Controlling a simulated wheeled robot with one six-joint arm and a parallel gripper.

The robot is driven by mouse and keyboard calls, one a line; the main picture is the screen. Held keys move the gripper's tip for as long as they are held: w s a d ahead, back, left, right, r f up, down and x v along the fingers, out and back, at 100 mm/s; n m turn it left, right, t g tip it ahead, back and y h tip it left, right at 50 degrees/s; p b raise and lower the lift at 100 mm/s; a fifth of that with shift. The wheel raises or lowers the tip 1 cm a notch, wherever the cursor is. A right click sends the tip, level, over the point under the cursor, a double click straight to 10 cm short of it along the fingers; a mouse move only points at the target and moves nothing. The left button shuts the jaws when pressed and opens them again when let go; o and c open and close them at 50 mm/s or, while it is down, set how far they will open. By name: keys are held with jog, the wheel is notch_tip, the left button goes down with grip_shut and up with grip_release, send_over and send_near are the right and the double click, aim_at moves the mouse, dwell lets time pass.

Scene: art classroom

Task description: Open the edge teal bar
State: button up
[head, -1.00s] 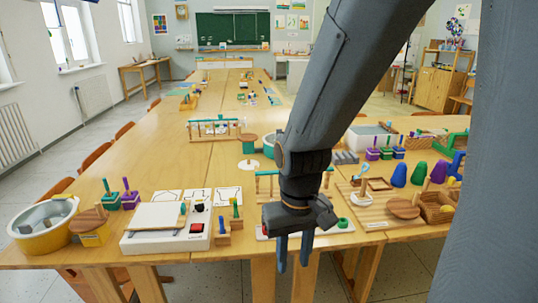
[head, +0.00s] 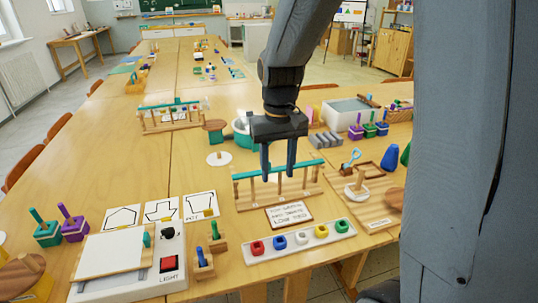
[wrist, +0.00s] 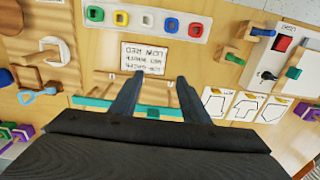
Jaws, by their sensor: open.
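A wooden rack (head: 284,194) with a long teal bar (head: 246,175) across its top stands near the front of the table. The teal bar also shows in the wrist view (wrist: 155,110), crossing behind and between the fingers. My gripper (head: 278,174) is open and points down at this rack, its fingers overlapping the bar in the head view. I cannot tell if they touch it. In the wrist view the gripper (wrist: 162,78) has nothing between its fingertips. A second rack with a teal bar (head: 172,105) stands farther back on the left.
A small text sign (head: 288,215) and a white tray of coloured rings (head: 300,240) lie in front of the near rack. A light box (head: 130,268) stands at the left front. A wooden board with a blue-handled tool (head: 350,158) is to the right.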

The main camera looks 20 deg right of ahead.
jog(key=w+r, duration=0.1)
jog(key=w, duration=0.2)
jog(key=w+r, duration=0.1)
jog(key=w, duration=0.2)
jog(key=w+r, duration=0.1)
jog(key=w, duration=0.3)
jog(key=shift+w+r+p, duration=0.1)
jog(key=shift+r+p, duration=0.2)
jog(key=shift+p, duration=0.05)
jog(key=shift+w+f, duration=0.1)
jog(key=shift+w, duration=0.1)
notch_tip(320, 180, down, 7)
jog(key=shift+f+p, duration=0.2)
jog(key=shift+p, duration=0.4)
jog(key=shift+c, duration=0.4)
grip_shut()
